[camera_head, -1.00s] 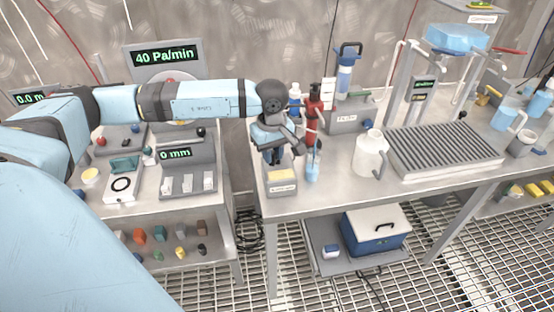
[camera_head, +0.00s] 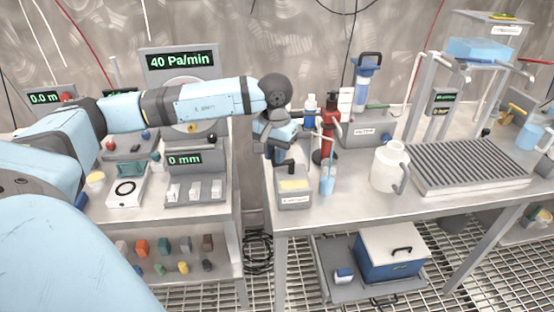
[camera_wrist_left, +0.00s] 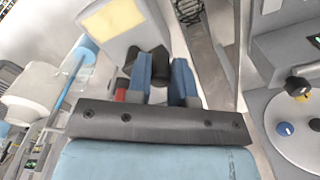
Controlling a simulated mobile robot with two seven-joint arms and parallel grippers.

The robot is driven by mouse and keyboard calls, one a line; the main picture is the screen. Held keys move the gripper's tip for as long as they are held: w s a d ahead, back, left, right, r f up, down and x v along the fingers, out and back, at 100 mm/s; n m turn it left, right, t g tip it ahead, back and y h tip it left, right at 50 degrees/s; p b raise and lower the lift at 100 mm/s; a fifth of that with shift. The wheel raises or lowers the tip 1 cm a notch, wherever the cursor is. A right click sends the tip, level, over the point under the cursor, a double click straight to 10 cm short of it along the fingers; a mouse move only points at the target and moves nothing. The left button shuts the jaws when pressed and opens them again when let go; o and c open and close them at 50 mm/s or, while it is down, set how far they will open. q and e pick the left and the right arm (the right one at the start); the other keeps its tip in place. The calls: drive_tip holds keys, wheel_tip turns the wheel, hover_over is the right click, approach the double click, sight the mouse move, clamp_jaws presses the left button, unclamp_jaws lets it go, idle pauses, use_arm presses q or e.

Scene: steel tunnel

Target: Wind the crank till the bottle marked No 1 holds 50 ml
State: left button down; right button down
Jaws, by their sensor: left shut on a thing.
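My left gripper (camera_head: 284,158) hangs above the back of a small grey box with a yellow top (camera_head: 294,188) at the bench's left end. In the left wrist view its two blue fingers (camera_wrist_left: 164,84) close on a dark thing (camera_wrist_left: 152,62); whether this is the crank I cannot tell. A clear vessel with blue liquid (camera_head: 327,180) stands just right of the gripper, in front of a red upright device (camera_head: 328,128) on a dark foot. No marking "No 1" or fill scale is legible. My right gripper is out of view.
A white jug (camera_head: 389,167) and a ribbed grey tray (camera_head: 470,168) stand to the right, with a blue tank (camera_head: 480,50) on a frame above. A gap separates this bench from the left one, which bears displays reading 40 Pa/min (camera_head: 180,61) and 0 mm (camera_head: 184,159).

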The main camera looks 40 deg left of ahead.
use_arm(q)
drive_tip(key=shift+w+a+m, duration=0.15)
drive_tip(key=shift+a+m, duration=0.05)
drive_tip(key=shift+m, duration=0.3)
drive_tip(key=shift+w+a+m+b, duration=0.1)
drive_tip(key=shift+m+b, duration=0.25)
drive_tip(key=shift+m, duration=0.05)
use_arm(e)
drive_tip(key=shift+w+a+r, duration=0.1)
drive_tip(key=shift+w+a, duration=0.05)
use_arm(q)
drive_tip(key=c, duration=1)
unclamp_jaws()
drive_tip(key=shift+r, duration=0.1)
wheel_tip(320, 180, up, 14)
drive_tip(key=shift+f+p, duration=0.15)
drive_tip(key=shift+p, duration=0.6)
